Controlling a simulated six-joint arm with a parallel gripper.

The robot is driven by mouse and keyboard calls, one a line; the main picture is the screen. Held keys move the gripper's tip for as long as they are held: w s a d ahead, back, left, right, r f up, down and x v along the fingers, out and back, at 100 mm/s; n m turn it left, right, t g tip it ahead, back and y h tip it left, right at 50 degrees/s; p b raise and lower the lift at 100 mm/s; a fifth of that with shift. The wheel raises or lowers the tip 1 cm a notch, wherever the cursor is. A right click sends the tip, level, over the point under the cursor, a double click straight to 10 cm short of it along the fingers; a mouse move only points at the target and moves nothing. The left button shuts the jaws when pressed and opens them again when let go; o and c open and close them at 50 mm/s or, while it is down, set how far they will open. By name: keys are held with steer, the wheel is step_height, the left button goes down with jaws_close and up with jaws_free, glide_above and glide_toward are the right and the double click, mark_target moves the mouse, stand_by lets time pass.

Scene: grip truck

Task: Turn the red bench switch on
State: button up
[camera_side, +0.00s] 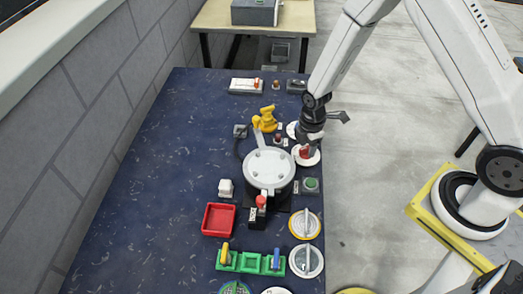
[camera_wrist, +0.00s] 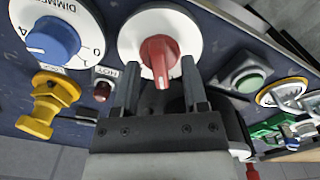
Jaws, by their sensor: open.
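The red bench switch (camera_wrist: 158,52) is a red rotary knob on a round white plate (camera_wrist: 190,28) in the wrist view. Its pointer end extends downward in that picture. My gripper (camera_wrist: 159,76) is open, with one finger on each side of the knob; I cannot tell whether either finger touches it. In the side view the red knob (camera_side: 304,152) and white plate (camera_side: 313,160) show at the right edge of the bench. My gripper (camera_side: 304,146) is over them there and partly hides them. No marks on the plate are readable.
A blue dimmer dial (camera_wrist: 55,38), a yellow fitting (camera_wrist: 46,106) and a green button (camera_wrist: 250,82) are close by. A grey lidded cylinder (camera_side: 270,170) stands beside the switch. The left part of the blue benchtop (camera_side: 165,180) is clear.

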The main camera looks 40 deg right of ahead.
jaws_close()
steer(key=shift+m, duration=0.4)
steer(key=m, duration=1.1)
stand_by(0.6)
steer(key=shift+w, duration=0.1)
jaws_free()
